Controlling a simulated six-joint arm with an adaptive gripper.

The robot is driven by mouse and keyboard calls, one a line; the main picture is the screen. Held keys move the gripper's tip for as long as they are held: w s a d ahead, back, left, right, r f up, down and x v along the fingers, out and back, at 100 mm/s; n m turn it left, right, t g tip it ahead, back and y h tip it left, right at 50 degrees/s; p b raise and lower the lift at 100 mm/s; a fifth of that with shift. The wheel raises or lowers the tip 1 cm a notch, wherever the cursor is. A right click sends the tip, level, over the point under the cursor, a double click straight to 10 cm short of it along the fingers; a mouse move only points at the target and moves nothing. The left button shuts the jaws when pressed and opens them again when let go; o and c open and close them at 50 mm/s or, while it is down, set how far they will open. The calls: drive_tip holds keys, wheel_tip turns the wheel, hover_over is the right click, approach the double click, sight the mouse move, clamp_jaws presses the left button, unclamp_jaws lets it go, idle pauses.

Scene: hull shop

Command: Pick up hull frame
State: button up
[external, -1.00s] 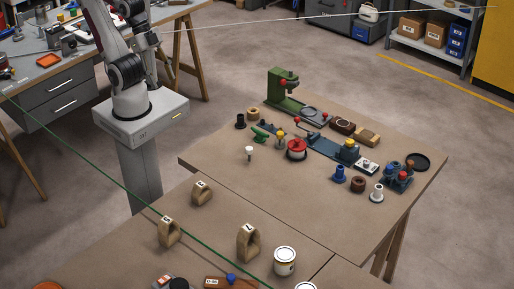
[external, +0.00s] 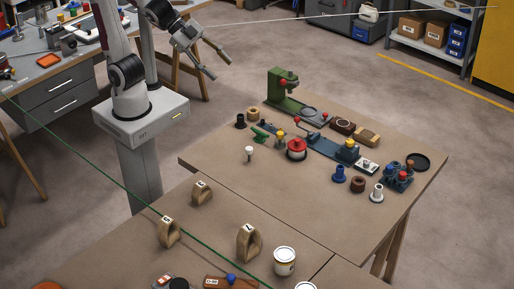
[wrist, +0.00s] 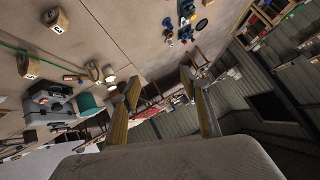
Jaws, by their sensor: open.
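Three wooden hull frames with white number tags stand on the brown table: one at its left (external: 202,196), one nearer the front (external: 169,234), and one to the right beside a paint can (external: 249,245). The tag numbers are too small to read surely. The wrist view shows them tilted at upper left (wrist: 57,20), (wrist: 28,67), (wrist: 95,73). My gripper (external: 221,70) is open and empty, high up behind the table, well away from all three. Its two spread fingers also show in the wrist view (wrist: 160,78).
A green press (external: 277,92), a red-topped round device (external: 297,149) and several small parts stand on the right table. A paint can (external: 285,261) stands beside the right frame. A green line (external: 110,181) crosses diagonally over the frames' area. The left part of the right table is mostly bare.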

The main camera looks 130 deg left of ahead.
drive_tip(key=w+a+r+m+t+h, duration=0.1)
drive_tip(key=w+m+t+h, duration=0.3)
drive_tip(key=w, duration=1.2)
drive_tip(key=w+d+f+m+g+h, duration=0.1)
drive_tip(key=w+d+f+m+h, duration=0.3)
drive_tip(key=w+f+m, duration=0.35)
drive_tip(key=s+d+f+m+g+h, duration=0.1)
drive_tip(key=s+d+f+g+h, duration=0.15)
drive_tip(key=f, duration=0.45)
drive_tip(key=s+d+f+m+g+h, duration=0.1)
drive_tip(key=d+f+m+g+h, duration=0.15)
drive_tip(key=f, duration=0.45)
drive_tip(key=s+a+f+m+g+h, duration=0.1)
drive_tip(key=s+f+g+h, duration=0.3)
drive_tip(key=s+f+g, duration=0.3)
drive_tip(key=s+f, duration=0.2)
drive_tip(key=s, duration=0.2)
drive_tip(key=shift+s+f+g+h, duration=0.3)
drive_tip(key=shift+s+f, duration=0.05)
